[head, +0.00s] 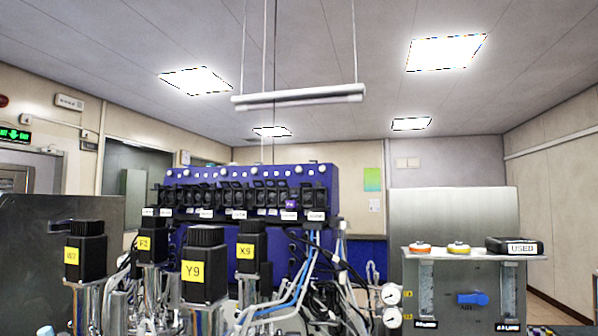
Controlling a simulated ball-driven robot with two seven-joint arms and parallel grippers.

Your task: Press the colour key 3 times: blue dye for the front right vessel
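The bioreactor vessels show only as their tops, each with a black motor and a yellow label. The motor marked Y9 (204,265) stands nearest the middle, and the motor marked X9 (252,247) is behind it to the right. Another motor (85,251) is at the left, and one more (151,243) stands behind it. The vessel bodies are below the picture edge. A blue control unit (250,183) with a row of black modules stands behind them. I cannot make out a colour key or its colour. Neither of my grippers is in view.
Tubes and cables (300,285) crowd the space right of the motors. On the shelf is a black box (512,245) labelled USED. A lamp bar (298,96) hangs above.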

